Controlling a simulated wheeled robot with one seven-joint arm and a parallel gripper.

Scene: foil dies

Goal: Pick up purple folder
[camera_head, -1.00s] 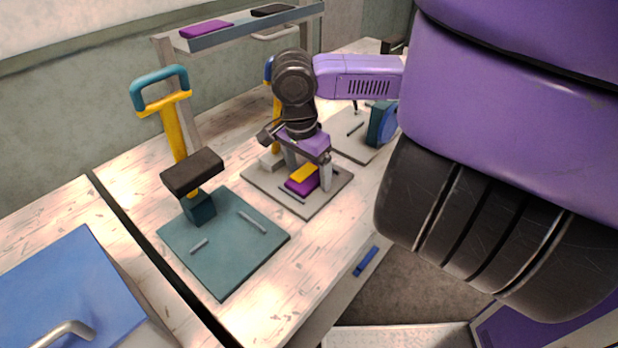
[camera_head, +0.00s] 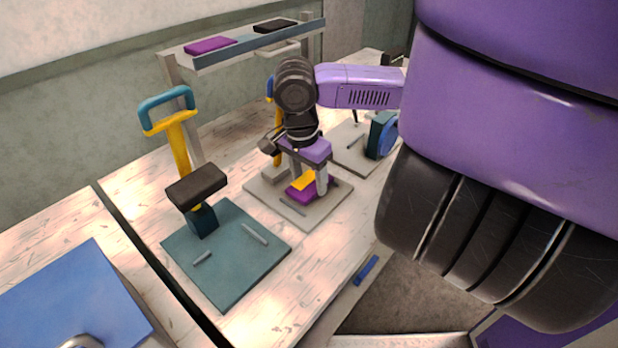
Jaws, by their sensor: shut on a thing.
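A purple block (camera_head: 299,195) with a yellow piece (camera_head: 303,180) on it is at the grey base plate (camera_head: 265,192) in the middle of the bench. My gripper (camera_head: 308,184) points down over this plate and is shut on the purple block, with one finger to each side. The fingers hide part of the block. I cannot tell whether the block touches the plate. Another flat purple piece (camera_head: 210,45) lies on the raised shelf at the back.
A teal plate (camera_head: 225,275) carries a press with a yellow lever (camera_head: 180,155) and dark head, left of my gripper. Another plate with a blue round part (camera_head: 388,139) is behind right. A dark piece (camera_head: 274,26) lies on the shelf. A blue box (camera_head: 75,300) stands front left.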

